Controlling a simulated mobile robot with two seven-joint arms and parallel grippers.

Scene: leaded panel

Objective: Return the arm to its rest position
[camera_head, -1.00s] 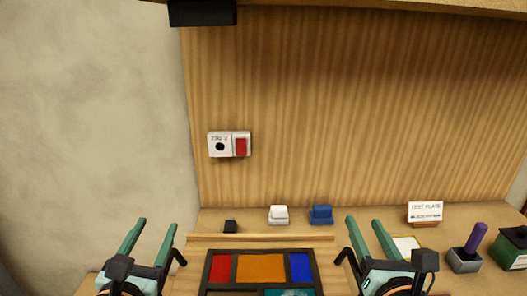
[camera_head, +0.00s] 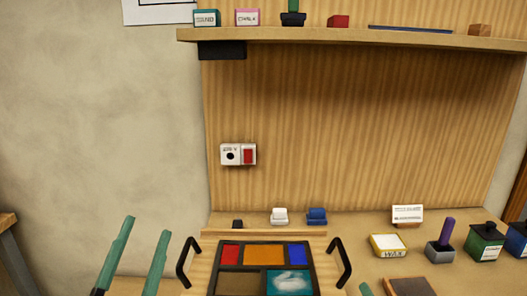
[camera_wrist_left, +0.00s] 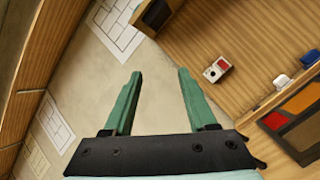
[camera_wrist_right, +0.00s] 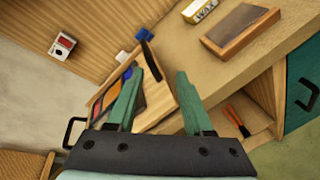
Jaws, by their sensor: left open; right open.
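My left gripper (camera_head: 138,258) is open and empty at the lower left of the head view, left of the leaded panel. In the left wrist view its fingers (camera_wrist_left: 160,98) are apart with nothing between them. My right gripper (camera_wrist_right: 155,100) is open and empty in the right wrist view. In the head view only a green fingertip of it (camera_head: 366,289) shows at the bottom edge. The leaded panel (camera_head: 263,254), with red, orange, blue, brown and teal panes, lies on a board with black handles. Neither gripper holds it.
A socket with a red switch (camera_head: 239,154) is on the back wall. A white block (camera_head: 279,216) and a blue block (camera_head: 316,216) sit behind the panel. A shelf (camera_head: 350,40) runs above.

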